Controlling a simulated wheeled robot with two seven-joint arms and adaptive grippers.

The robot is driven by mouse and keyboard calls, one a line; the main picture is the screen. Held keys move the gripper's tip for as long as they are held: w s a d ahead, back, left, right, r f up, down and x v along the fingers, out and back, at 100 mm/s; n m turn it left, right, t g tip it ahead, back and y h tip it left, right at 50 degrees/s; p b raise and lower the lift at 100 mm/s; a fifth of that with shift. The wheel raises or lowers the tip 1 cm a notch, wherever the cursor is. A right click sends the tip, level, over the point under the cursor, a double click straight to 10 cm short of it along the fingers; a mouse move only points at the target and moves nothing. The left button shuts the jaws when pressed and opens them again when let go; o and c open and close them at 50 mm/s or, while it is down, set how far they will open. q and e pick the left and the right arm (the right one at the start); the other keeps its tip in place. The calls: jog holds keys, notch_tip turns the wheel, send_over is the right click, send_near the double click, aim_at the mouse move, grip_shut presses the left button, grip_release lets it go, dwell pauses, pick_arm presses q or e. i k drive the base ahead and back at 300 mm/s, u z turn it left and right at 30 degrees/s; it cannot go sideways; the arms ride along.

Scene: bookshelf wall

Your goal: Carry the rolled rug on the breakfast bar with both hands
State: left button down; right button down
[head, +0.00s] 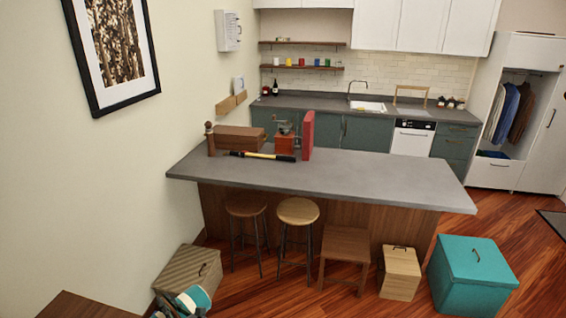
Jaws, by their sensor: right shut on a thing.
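A teal and white striped roll (195,297), which looks like the rolled rug, shows at the bottom left edge of the head view. It is in front of the breakfast bar and below its top, and the lower frame edge cuts it off. My right gripper (168,304) is at the roll, shut on it; its fingers are small and partly hidden. My left gripper is not in view. The breakfast bar (350,174) has a grey top, with bare space across its middle and right.
A wooden box (240,139), coffee grinder (285,140), red upright book (308,135) and yellow-black tool (262,155) occupy the bar's left end. Two stools, a low wooden seat (344,243), a small box (400,275) and a teal chest (472,272) stand before it. A striped box (190,268) is near the roll.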

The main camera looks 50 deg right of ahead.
aim_at(250, 169)
jog(key=z, duration=0.7)
jog(key=i, duration=1)
jog(key=z, duration=0.8)
jog(key=i, duration=0.8)
jog(key=z, duration=0.2)
